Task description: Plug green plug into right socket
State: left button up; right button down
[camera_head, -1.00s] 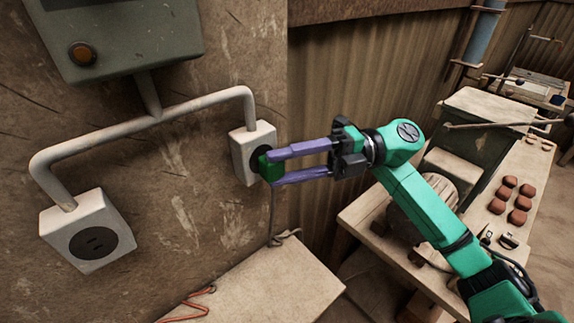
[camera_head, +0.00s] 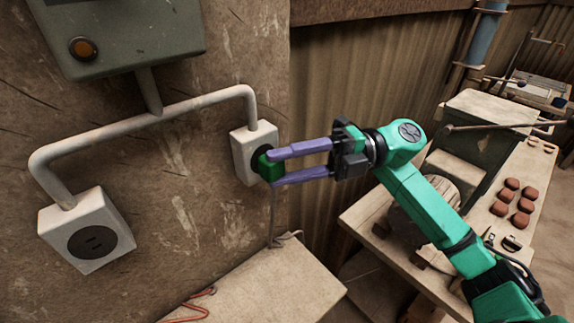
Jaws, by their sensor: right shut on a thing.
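The green plug (camera_head: 267,169) is at the face of the right socket (camera_head: 246,142), a white box on the wall with a dark round face. It looks flush against or in that face; how deep its pins sit is hidden. My right gripper (camera_head: 275,168) has its purple fingers shut on the green plug from the right. A grey cord hangs down from the plug. The left socket (camera_head: 87,231) is a white box with an empty dark round face with slots. My left gripper is not in view.
A pale tabletop (camera_head: 265,285) with a red wire (camera_head: 192,307) lies below. A bench with several red-brown pieces (camera_head: 521,204) is at right.

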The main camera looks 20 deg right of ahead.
jog(key=shift+w+a, duration=0.15)
jog(key=shift+w, duration=0.25)
dwell(0.4)
dwell(0.6)
jog(key=shift+s+f, duration=0.1)
jog(key=shift+s, duration=0.3)
jog(key=shift+b, duration=0.5)
dwell(0.4)
jog(key=shift+w, duration=0.4)
dwell(0.7)
